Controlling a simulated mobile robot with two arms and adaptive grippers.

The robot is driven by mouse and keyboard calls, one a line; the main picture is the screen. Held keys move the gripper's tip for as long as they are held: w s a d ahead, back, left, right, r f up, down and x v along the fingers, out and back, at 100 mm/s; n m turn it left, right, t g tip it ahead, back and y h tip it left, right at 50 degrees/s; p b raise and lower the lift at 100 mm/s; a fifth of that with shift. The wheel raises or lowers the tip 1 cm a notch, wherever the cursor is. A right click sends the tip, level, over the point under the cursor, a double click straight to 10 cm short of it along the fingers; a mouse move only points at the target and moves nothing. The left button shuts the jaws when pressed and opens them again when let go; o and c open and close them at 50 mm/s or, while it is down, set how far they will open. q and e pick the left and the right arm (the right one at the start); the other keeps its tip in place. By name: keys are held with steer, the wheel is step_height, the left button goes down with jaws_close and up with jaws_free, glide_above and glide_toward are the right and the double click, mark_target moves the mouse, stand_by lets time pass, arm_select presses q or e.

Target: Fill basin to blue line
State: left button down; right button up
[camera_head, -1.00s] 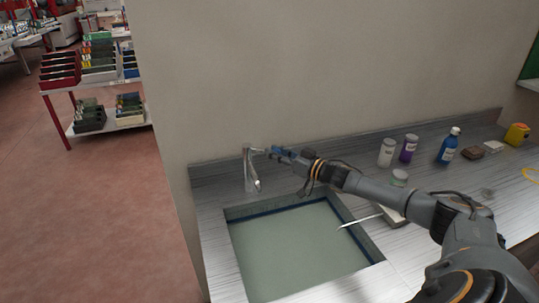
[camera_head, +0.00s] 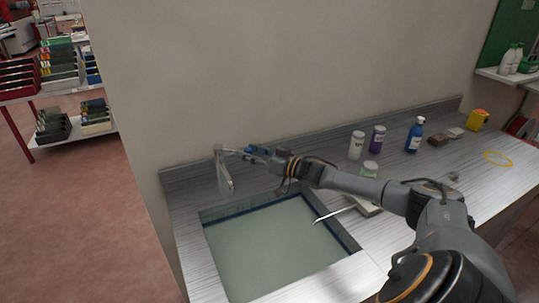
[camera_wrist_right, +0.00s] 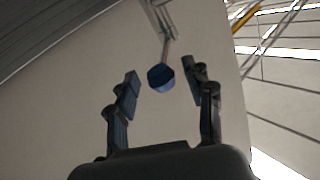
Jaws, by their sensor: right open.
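The sunken basin (camera_head: 315,190) holds pale green-grey water (camera_head: 265,248). A dark blue line (camera_head: 343,238) runs along its inner wall, close above the water; the exact gap is hard to tell. A chrome tap (camera_head: 222,170) stands at the basin's back left corner, its spout pointing down over the basin. My right gripper (camera_head: 254,153) is just right of the tap's top. In the right wrist view, its open fingers (camera_wrist_right: 160,88) have a round blue knob (camera_wrist_right: 161,77) on a thin metal stem between and beyond their tips, apart from both. My left gripper is out of view.
A thin pale stick (camera_head: 334,214) juts over the basin's right edge from a grey block. Behind my right arm stand a white jar (camera_head: 356,145), a purple bottle (camera_head: 377,138) and a blue bottle (camera_head: 414,135). The wall rises close behind the counter.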

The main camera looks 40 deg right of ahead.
steer(key=v, duration=1.1)
steer(key=shift+d, duration=0.1)
stand_by(0.5)
